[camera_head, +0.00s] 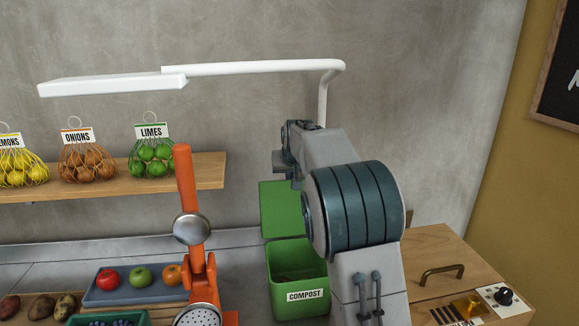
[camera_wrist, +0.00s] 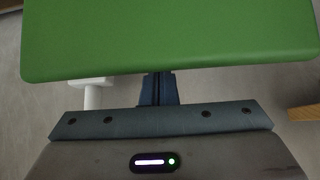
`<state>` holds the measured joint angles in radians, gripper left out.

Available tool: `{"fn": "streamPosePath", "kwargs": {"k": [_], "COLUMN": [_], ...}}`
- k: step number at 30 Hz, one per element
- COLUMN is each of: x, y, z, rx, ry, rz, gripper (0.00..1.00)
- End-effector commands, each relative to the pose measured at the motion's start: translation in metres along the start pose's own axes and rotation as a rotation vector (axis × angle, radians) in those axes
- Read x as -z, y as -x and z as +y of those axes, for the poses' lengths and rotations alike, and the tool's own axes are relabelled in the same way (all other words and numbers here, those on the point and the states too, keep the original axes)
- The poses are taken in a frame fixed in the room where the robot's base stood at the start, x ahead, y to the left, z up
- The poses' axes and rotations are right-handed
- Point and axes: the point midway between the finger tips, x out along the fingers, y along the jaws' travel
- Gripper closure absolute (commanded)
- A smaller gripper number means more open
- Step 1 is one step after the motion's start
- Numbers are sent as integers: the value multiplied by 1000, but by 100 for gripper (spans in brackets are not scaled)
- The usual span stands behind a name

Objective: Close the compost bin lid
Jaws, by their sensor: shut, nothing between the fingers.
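The green compost bin (camera_head: 297,275), with a white COMPOST label, stands on the counter. Its green lid (camera_head: 282,209) is open, standing up at the back of the bin against the wall side. In the wrist view the lid (camera_wrist: 170,40) fills the upper part, with its edge across my gripper (camera_wrist: 157,88). The dark fingers are together and empty; their tips are hidden by the lid. Whether they touch it, I cannot tell.
An orange citrus press (camera_head: 190,240) stands left of the bin, near a blue-grey fruit tray (camera_head: 135,293). A shelf (camera_head: 205,172) holds netted fruit and vegetables. A white lamp (camera_head: 250,68) arches above my arm. A wooden cabinet (camera_head: 425,255) with a handle is right.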

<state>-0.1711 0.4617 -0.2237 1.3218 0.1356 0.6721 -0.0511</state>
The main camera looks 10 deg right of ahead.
Motion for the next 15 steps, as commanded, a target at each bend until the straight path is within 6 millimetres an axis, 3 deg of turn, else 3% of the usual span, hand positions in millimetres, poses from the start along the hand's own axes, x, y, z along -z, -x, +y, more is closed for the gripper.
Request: {"fn": "streamPosePath", "kwargs": {"k": [15], "x": [-14], "y": [11], "z": [0], "rx": [-1], "ry": [1], "rz": [-1], "gripper": [100]}}
